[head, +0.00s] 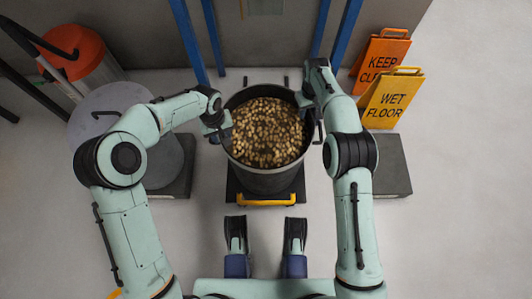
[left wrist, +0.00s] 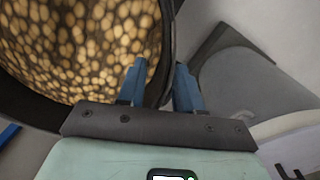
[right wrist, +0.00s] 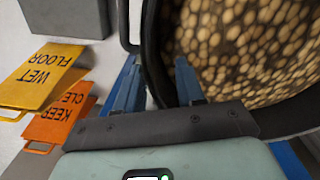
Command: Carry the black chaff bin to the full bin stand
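The black chaff bin (head: 262,182), open-topped and filled with tan pieces, stands upright between my arms. My left gripper (head: 216,125) is at its left rim. In the left wrist view, its blue fingers (left wrist: 160,85) straddle the bin wall (left wrist: 167,45) with space between them. My right gripper (head: 308,98) is at the upper right rim. In the right wrist view, its fingers (right wrist: 157,82) straddle the wall (right wrist: 151,45), also apart. A side handle (right wrist: 124,22) shows just beyond them. I cannot tell which platform is the full bin stand.
A dark base with a yellow bar (head: 266,202) is under the bin. Blue posts (head: 190,40) stand behind. Yellow (head: 392,100) and orange (head: 380,57) floor signs and a dark block (head: 393,165) are right. A grey round-topped drum (head: 90,125) is left. Floor at far right is clear.

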